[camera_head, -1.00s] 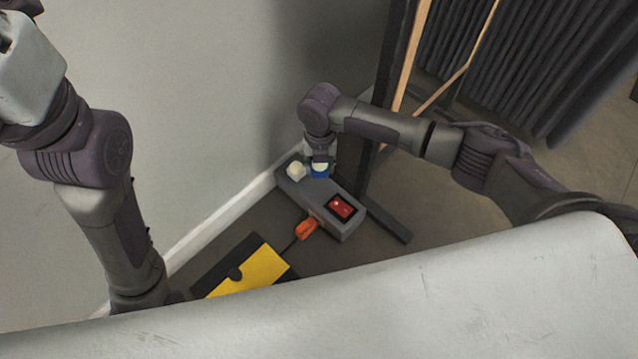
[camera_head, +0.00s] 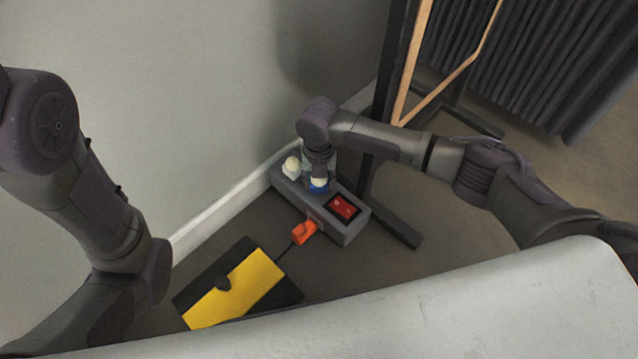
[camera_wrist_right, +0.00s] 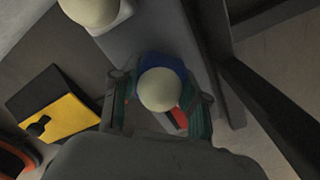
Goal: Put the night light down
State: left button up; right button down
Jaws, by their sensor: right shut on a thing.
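The night light in my right gripper has a blue base (camera_head: 320,189) and a round cream-white top. In the right wrist view its round top (camera_wrist_right: 160,89) sits between the fingers, the blue base showing behind it. My right gripper (camera_wrist_right: 158,108) is shut on it, over the grey power strip (camera_head: 355,227). I cannot tell whether the base touches the strip. A second, white night light (camera_head: 291,166) stands on the strip's far end; it also shows at the top of the right wrist view (camera_wrist_right: 92,10). My left arm is at the left, its gripper out of view.
The strip has a red switch (camera_head: 343,206) and an orange plug (camera_head: 304,232) by its near side. A yellow and black box (camera_head: 235,290) lies nearer. The wall is at left; a dark rack frame (camera_head: 388,100) stands close at right.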

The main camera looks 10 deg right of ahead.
jog(key=shift+f, duration=0.2)
jog(key=shift+f, duration=0.25)
jog(key=c, duration=0.6)
grip_release()
